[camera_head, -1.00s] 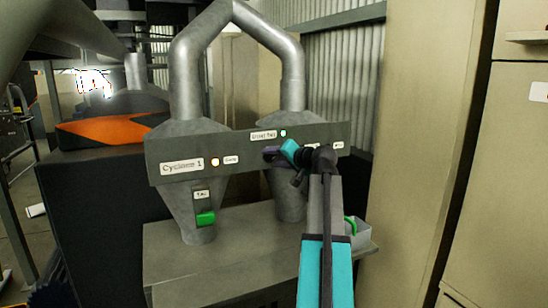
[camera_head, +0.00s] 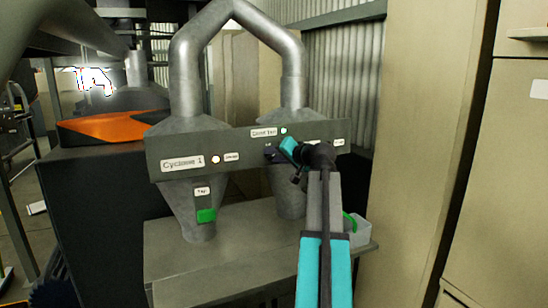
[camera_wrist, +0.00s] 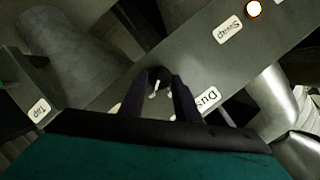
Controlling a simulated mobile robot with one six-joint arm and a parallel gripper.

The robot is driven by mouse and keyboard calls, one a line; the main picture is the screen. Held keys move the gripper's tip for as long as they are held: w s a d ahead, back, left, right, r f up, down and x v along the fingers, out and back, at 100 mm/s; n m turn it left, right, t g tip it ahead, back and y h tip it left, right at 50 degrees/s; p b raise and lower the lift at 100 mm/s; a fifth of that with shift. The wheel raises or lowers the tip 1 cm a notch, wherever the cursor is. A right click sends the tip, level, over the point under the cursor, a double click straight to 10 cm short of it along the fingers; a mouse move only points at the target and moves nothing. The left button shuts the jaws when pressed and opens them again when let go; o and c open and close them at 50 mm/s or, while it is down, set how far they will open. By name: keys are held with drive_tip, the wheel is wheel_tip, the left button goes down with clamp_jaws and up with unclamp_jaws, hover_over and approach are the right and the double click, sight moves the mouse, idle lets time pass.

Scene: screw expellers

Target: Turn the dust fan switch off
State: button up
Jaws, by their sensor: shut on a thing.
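The grey control panel (camera_head: 245,148) spans the front of two metal cyclones and carries small white labels. A label that seems to read "Dust fan" (camera_head: 264,132) is on it, with a small green-white light (camera_head: 284,131) beside it. My gripper (camera_head: 272,153) is at the panel just below that label. In the wrist view its dark fingers (camera_wrist: 166,98) close around a small dark switch (camera_wrist: 158,74) with pale marks, and a label starting "Dus" (camera_wrist: 207,100) is beside them. In the head view the gripper hides the switch, and its setting cannot be read.
The left cyclone (camera_head: 187,205) has a green tap handle (camera_head: 206,216) below the panel. A metal table (camera_head: 235,245) stands underneath, with a small grey box (camera_head: 357,232) at its right end. A beige cabinet (camera_head: 425,130) stands close on the right.

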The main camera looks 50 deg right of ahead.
drive_tip(key=shift+w+a+r+n+g+h+b, duration=0.2)
drive_tip(key=shift+n+h+b, duration=0.45)
drive_tip(key=shift+n+b, duration=0.75)
drive_tip(key=shift+s+a+f+n+g+h+b, duration=0.15)
drive_tip(key=shift+n+g+h+b, duration=0.4)
drive_tip(key=shift+n+b, duration=0.9)
drive_tip(key=shift+w+a+r+n+g+h+b, duration=0.1)
drive_tip(key=shift+w+a+n+h+b, duration=0.1)
drive_tip(key=shift+n+h+b, duration=0.9)
drive_tip(key=shift+d+n+b, duration=0.1)
drive_tip(key=shift+n+b, duration=0.2)
drive_tip(key=shift+n, duration=0.15)
drive_tip(key=o, duration=1)
drive_tip(key=shift+o, duration=0.2)
